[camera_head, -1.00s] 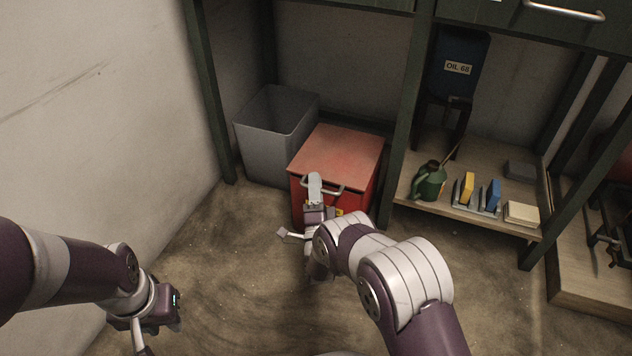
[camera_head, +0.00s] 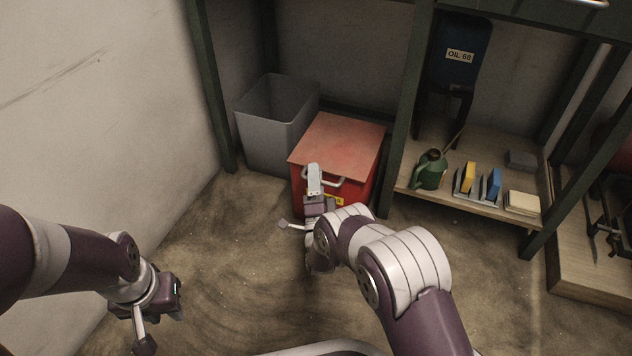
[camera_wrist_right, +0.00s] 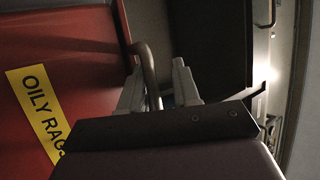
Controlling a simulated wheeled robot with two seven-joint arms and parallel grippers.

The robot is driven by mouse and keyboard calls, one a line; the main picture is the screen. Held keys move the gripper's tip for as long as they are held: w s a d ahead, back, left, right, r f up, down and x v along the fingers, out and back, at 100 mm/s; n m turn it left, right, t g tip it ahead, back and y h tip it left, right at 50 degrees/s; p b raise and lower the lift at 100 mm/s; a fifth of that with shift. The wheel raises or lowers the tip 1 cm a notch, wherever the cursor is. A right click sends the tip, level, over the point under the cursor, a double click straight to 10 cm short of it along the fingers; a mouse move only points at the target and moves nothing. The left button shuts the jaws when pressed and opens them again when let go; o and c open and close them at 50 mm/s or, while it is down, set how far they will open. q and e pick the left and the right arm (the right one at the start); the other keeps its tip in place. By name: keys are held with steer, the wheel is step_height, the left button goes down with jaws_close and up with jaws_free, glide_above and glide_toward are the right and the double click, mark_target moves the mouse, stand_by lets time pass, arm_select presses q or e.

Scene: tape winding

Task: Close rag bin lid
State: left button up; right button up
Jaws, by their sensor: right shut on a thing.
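The red rag bin (camera_head: 360,194) stands on the floor below the bench, its red lid (camera_head: 342,142) lying level on top. I cannot tell whether a slight gap is left under the lid. The metal handle (camera_head: 337,182) is at the front; in the right wrist view the handle (camera_wrist_right: 149,72) passes between my fingers. My right gripper (camera_head: 314,182) is shut on the handle, its fingers (camera_wrist_right: 158,88) on either side of it. A yellow "OILY RAGS" label (camera_wrist_right: 38,112) is on the bin front. My left gripper (camera_head: 160,325) hangs at lower left, away from the bin.
An open grey bin (camera_head: 275,140) stands left of the rag bin. Green bench legs (camera_head: 404,110) flank both. The low shelf at right holds a green oil can (camera_head: 431,172), yellow and blue items and a blue OIL 68 container (camera_head: 460,50). The floor in front is clear.

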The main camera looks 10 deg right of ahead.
steer(key=shift+s+a+f+y+p, duration=0.3)
steer(key=shift+s+f, duration=0.1)
steer(key=shift+s, duration=0.05)
steer(key=o, duration=1)
steer(key=p+v, duration=0.3)
steer(key=v, duration=0.1)
steer(key=shift+s+a, duration=0.1)
steer(key=shift+s, duration=0.25)
steer(key=shift+c, duration=0.2)
steer(key=shift+p+v, duration=0.4)
steer(key=shift+v, duration=0.8)
steer(key=c, duration=1)
steer(key=shift+o, duration=0.2)
steer(key=p+v, duration=0.1)
steer(key=v, duration=0.3)
steer(key=shift+s+f, duration=0.25)
